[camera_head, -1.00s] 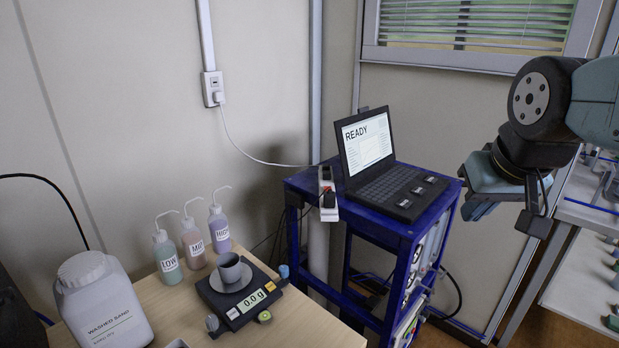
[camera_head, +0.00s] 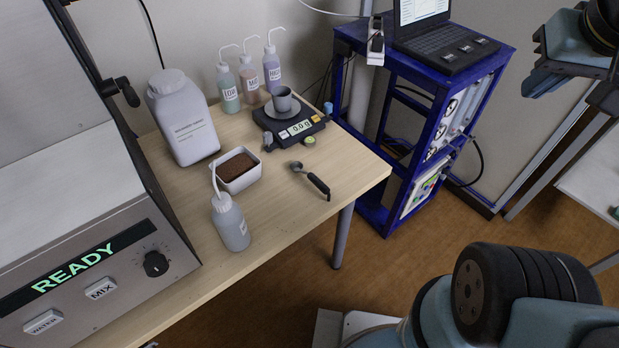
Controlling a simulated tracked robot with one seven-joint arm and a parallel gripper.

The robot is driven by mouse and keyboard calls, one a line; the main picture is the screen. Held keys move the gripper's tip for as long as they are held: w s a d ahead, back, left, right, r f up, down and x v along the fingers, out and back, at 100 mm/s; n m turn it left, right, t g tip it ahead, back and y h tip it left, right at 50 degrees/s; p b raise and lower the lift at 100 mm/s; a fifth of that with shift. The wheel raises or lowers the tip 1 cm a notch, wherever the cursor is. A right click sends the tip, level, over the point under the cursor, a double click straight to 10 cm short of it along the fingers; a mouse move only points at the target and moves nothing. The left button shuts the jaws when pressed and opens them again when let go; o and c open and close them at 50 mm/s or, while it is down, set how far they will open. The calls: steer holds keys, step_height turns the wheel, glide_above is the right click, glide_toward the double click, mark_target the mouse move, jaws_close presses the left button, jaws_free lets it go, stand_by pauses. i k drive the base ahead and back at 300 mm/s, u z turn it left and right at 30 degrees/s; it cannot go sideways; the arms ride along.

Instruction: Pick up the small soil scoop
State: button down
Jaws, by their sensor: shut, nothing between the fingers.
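The small soil scoop (camera_head: 318,184) lies on the wooden table near its right front edge. Its dark handle points to the lower right and its small round head to the upper left. My gripper (camera_head: 538,82) is at the upper right, partly cut off by the picture edge. It is shut and empty, well to the right of the scoop and apart from it, beyond the table edge.
A white tub of brown soil (camera_head: 238,170) and a wash bottle (camera_head: 230,222) stand left of the scoop. A scale (camera_head: 290,127) with a grey cup stands behind it. A blue rack (camera_head: 420,130) with a laptop stands right of the table. The analyser (camera_head: 90,260) fills the left.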

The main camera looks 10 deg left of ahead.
mark_target(297, 168)
steer(key=u, duration=0.9)
steer(key=i, duration=0.35)
steer(key=u, duration=0.25)
